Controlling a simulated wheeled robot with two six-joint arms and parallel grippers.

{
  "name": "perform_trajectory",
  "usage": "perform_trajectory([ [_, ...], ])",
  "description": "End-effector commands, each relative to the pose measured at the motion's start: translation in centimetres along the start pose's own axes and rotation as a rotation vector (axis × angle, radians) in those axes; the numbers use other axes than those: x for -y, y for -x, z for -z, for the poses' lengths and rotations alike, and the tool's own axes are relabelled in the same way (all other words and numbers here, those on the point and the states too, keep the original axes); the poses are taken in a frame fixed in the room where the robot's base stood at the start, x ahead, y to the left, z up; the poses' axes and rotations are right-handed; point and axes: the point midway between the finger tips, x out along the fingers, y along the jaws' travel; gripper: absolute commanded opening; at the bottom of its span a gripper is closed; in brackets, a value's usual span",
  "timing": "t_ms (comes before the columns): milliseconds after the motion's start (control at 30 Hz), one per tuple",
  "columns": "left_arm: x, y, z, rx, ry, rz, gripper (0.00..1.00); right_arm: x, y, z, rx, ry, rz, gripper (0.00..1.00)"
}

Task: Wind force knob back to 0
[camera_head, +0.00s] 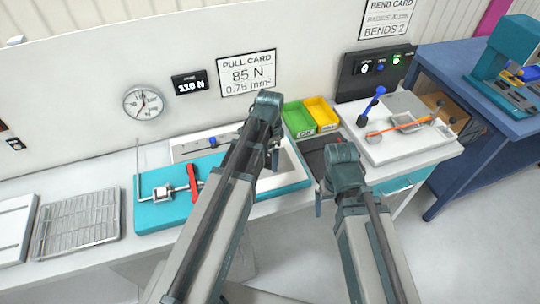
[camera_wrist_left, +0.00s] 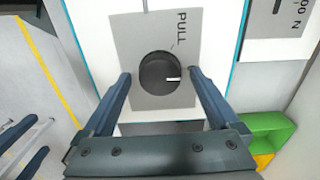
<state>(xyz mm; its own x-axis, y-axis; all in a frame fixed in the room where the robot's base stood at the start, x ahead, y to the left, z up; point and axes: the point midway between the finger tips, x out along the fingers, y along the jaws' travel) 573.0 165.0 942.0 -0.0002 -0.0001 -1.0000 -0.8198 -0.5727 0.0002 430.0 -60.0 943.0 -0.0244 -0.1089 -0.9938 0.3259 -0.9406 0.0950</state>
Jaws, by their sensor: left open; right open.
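A round black knob (camera_wrist_left: 155,70) with a short white mark sits on a grey plate (camera_wrist_left: 125,32) lettered PULL in the left wrist view. The white mark points to the right of that picture. My left gripper (camera_wrist_left: 160,76) is open, with one finger on each side of the knob; I cannot tell whether they touch it. In the head view my left gripper (camera_head: 273,157) is over the right part of the teal-based pull tester (camera_head: 160,213), and my arm hides the knob. A small display (camera_head: 189,84) seems to read 110 N. My right gripper (camera_head: 318,200) is open and empty.
A pull card (camera_head: 247,72) on the wall reads 85 N, 0.75 mm². Green (camera_head: 298,118) and yellow (camera_head: 321,112) bins stand behind my grippers. A red lever (camera_head: 193,183) rises from the tester. A wire tray (camera_head: 78,222) lies at the left.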

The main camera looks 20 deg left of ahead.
Motion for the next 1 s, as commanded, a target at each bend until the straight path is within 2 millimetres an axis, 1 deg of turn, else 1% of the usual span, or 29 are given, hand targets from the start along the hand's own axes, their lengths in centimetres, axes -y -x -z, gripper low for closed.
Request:
perform_trajectory([
  [167,0.0,0.6,0.0,0.000,0.000,0.000,0.95,-0.1,0.6,0.0,0.000,0.000,0.000,0.95],
  [367,0.0,2.3,0.0,0.000,0.000,0.000,0.95,-0.2,2.3,-0.1,0.000,0.000,0.000,0.95],
  [1000,0.0,11.8,0.0,0.000,0.000,0.000,0.95,-1.1,11.7,-0.7,0.000,0.000,0.000,0.95],
])
